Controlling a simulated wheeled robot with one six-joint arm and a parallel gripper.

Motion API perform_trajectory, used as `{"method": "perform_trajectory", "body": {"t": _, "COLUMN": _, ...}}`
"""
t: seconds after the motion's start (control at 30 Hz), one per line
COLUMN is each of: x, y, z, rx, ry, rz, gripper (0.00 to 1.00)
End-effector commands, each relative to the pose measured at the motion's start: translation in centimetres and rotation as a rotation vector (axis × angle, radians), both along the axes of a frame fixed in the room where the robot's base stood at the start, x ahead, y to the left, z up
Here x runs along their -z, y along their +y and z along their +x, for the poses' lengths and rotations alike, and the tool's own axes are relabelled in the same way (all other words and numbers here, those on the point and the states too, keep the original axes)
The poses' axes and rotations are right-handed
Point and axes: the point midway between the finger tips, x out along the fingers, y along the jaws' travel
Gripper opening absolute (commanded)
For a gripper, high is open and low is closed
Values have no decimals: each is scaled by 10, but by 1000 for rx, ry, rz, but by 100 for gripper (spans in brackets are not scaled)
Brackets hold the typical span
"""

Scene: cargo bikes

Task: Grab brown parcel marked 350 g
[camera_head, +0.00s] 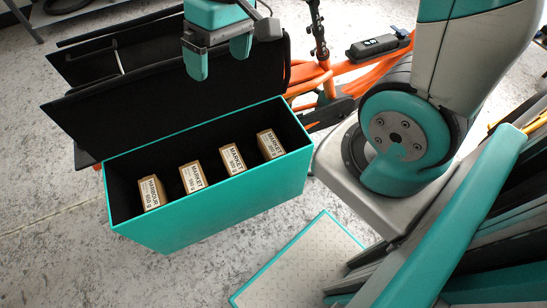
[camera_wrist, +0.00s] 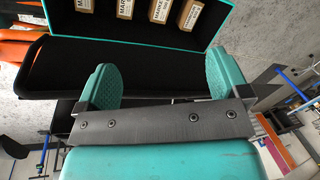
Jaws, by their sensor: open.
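Several brown parcels with white labels stand in a row inside a teal cargo box (camera_head: 205,222) in the head view. The leftmost parcel (camera_head: 151,193) reads HARBOUR. The second (camera_head: 192,178), third (camera_head: 232,159) and rightmost (camera_head: 270,144) read MARKET. The weight figures are too small to read surely, so I cannot tell which is the 350 g one. My gripper (camera_head: 219,60) is open and empty, above the black lid behind the box. In the wrist view, its teal fingers (camera_wrist: 162,72) are spread apart, and parcels (camera_wrist: 187,14) show at the top edge, some cut off.
The black lid (camera_head: 170,88) stands open along the box's back side. An orange bike frame (camera_head: 325,78) is behind and right of the box. A teal-edged plate (camera_head: 303,268) lies in front. The pale floor (camera_head: 50,255) is clear at the left.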

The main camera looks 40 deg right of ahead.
Motion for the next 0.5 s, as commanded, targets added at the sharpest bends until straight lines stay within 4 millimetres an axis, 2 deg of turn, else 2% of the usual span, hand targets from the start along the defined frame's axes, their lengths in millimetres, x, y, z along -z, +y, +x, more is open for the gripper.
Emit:
{"method": "perform_trajectory", "body": {"t": 0.03, "x": 68, "y": -23, "z": 20, "rx": 87, "ry": 42, "rz": -31, "gripper": 94}}
{"method": "perform_trajectory", "body": {"t": 0.1, "x": 123, "y": -52, "z": 41, "rx": 189, "ry": 80, "rz": -75, "gripper": 94}}
{"method": "perform_trajectory", "body": {"t": 0.2, "x": 194, "y": -92, "z": 59, "rx": 310, "ry": 129, "rz": -132, "gripper": 94}}
{"method": "perform_trajectory", "body": {"t": 0.3, "x": 247, "y": -122, "z": 65, "rx": 395, "ry": 168, "rz": -178, "gripper": 94}}
{"method": "perform_trajectory", "body": {"t": 0.33, "x": 259, "y": -129, "z": 66, "rx": 414, "ry": 176, "rz": -188, "gripper": 94}}
{"method": "perform_trajectory", "body": {"t": 0.4, "x": 279, "y": -141, "z": 67, "rx": 445, "ry": 192, "rz": -208, "gripper": 94}}
{"method": "perform_trajectory", "body": {"t": 0.5, "x": 297, "y": -150, "z": 66, "rx": 469, "ry": 203, "rz": -223, "gripper": 94}}
